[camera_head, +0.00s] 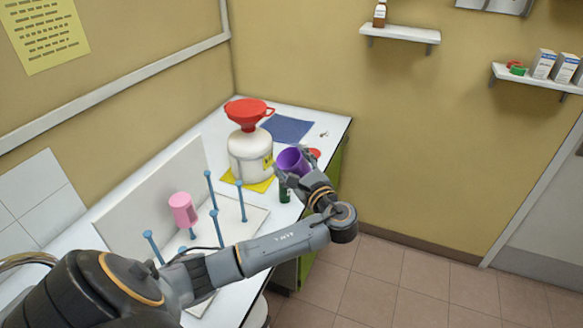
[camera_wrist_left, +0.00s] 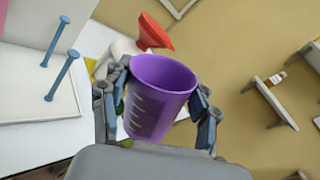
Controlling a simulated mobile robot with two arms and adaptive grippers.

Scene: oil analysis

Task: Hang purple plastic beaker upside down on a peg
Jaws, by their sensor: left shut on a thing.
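My left gripper (camera_head: 283,181) is shut on the purple beaker (camera_head: 293,160) and holds it near the right edge of the white bench. In the left wrist view the purple beaker (camera_wrist_left: 160,98) sits between both fingers of the gripper (camera_wrist_left: 158,112), tilted, its open mouth toward the top. A peg rack (camera_head: 252,214) with several blue pegs stands on the bench, left of the gripper. A pink beaker (camera_head: 183,209) hangs upside down on one peg. Blue pegs (camera_wrist_left: 62,75) also show at the left of the wrist view. My right gripper is not in view.
A white canister (camera_head: 250,153) with a red funnel (camera_head: 248,112) stands behind the beaker on a yellow mat. A dark green bottle (camera_head: 284,194) is close below the gripper. A blue mat (camera_head: 288,128) lies at the back. Wall shelves (camera_head: 400,34) are off to the right.

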